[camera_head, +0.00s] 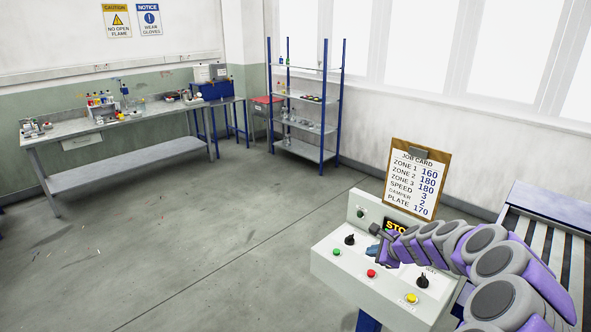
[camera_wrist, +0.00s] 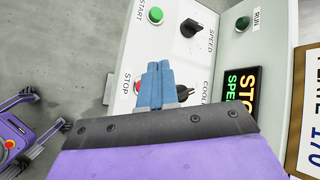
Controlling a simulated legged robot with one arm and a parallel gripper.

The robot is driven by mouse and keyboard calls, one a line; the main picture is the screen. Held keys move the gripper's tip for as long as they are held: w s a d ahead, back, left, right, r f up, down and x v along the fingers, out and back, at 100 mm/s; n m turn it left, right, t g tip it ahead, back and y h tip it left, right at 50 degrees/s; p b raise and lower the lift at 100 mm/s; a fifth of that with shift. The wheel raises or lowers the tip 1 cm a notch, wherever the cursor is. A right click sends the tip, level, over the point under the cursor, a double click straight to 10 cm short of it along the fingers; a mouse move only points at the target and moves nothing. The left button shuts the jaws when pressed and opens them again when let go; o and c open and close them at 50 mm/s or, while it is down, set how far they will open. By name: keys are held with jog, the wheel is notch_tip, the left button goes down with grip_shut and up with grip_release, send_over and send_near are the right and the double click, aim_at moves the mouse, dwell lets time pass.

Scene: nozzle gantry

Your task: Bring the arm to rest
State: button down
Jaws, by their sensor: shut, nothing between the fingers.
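My arm reaches in purple and grey links from the lower right of the head view. My gripper (camera_head: 375,229) is over the white control box (camera_head: 328,262), close to its black knob (camera_head: 349,240). In the wrist view, the two blue fingers of the gripper (camera_wrist: 160,64) are together and empty. They point across the box face between the red STOP button (camera_wrist: 139,87) and the black SPEED knob (camera_wrist: 191,27). I cannot tell whether they touch the face. The display (camera_wrist: 238,88) is lit, and the arm partly covers it in the head view.
A job card on a clipboard (camera_head: 415,181) stands behind the box. A slatted conveyor (camera_head: 545,215) is at the right. A workbench (camera_head: 125,170) and a blue-posted shelf rack (camera_head: 305,127) stand at the back. The floor (camera_head: 215,235) left of the box is open.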

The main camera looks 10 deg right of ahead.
jog(key=s+a+r+n+g+y, duration=0.1)
jog(key=s+a+r+n, duration=0.3)
jog(key=a, duration=0.4)
jog(key=s+a+r+n+g+y, duration=0.1)
jog(key=s+a+r+n+g, duration=0.1)
jog(key=s+a+r+n, duration=0.35)
jog(key=s+a+n+g, duration=0.2)
jog(key=s+a+n, duration=0.2)
jog(key=s+a, duration=0.5)
jog(key=s+d+n+g+h, duration=0.1)
jog(key=s+n, duration=0.2)
jog(key=s, duration=0.7)
jog(key=s+d+f+n+g+h+b, duration=0.1)
jog(key=s+d+n+g+h, duration=0.1)
jog(key=s, duration=0.8)
jog(key=s+d+f+n+g+h, duration=0.1)
jog(key=s+n, duration=0.3)
jog(key=s, duration=0.6)
jog(key=shift+s+d+g+h, duration=0.15)
jog(key=shift+g+h, duration=0.55)
